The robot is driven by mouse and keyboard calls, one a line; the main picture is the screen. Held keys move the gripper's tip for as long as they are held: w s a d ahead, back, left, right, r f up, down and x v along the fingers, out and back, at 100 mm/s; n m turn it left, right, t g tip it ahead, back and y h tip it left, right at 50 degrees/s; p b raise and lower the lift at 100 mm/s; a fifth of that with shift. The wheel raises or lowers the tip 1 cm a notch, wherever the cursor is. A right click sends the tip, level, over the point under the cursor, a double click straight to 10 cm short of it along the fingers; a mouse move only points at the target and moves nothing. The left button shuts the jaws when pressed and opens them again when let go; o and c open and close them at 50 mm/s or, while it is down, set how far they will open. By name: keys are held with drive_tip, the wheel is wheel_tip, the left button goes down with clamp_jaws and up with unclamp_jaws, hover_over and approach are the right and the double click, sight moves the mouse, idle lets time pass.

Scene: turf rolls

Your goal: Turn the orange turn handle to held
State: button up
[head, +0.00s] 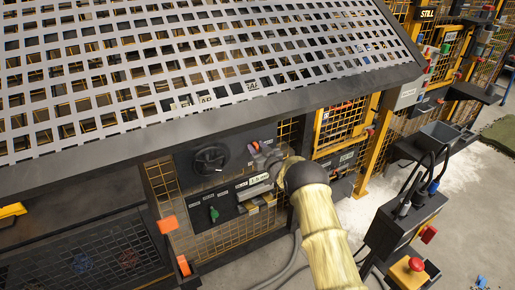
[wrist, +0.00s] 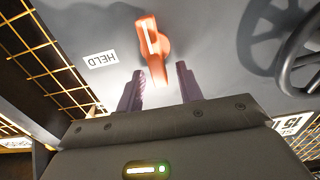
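The orange turn handle (wrist: 152,42) is mounted on a grey panel, ahead of my gripper in the wrist view. Its lower end shows between my two fingertips, with a gap on each side. My gripper (wrist: 160,74) is open, with dark purple fingers. The HELD label (wrist: 101,60) appears upside down to the left of the handle, which does not point straight at it. In the head view my gripper (head: 263,160) is close to the panel, and only a bit of the orange handle (head: 256,145) shows.
A black handwheel (head: 210,158) is beside the handle; it also shows at right in the wrist view (wrist: 295,50). A green handle (head: 213,214) is lower on the panel. A perforated sloping guard (head: 200,60) overhangs it. A dark box with a red button (head: 408,265) stands at right.

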drive_tip(key=shift+w, duration=0.1)
drive_tip(key=shift+c, duration=0.5)
clamp_jaws()
